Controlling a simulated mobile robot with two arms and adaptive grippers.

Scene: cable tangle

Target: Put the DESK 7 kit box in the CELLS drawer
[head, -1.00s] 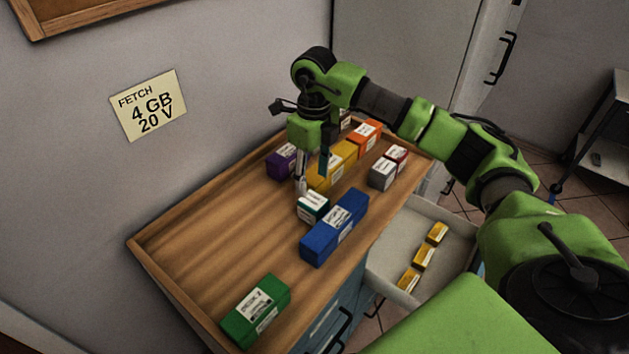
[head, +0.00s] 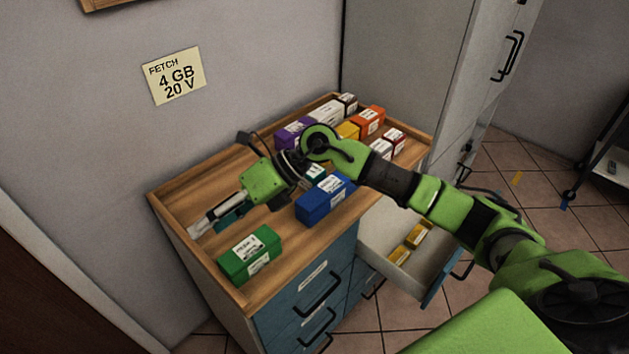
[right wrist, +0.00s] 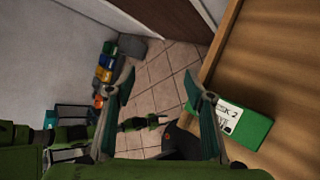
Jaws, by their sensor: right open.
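Several kit boxes stand on the wooden cabinet top. My right gripper (head: 196,229) is open and empty, tilted low near the left edge, left of the green box. An open drawer (head: 378,228) on the right holds small yellow boxes; I see no legible CELLS label.
The blue drawer fronts (head: 305,293) on the left are shut. A grey locker stands behind.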

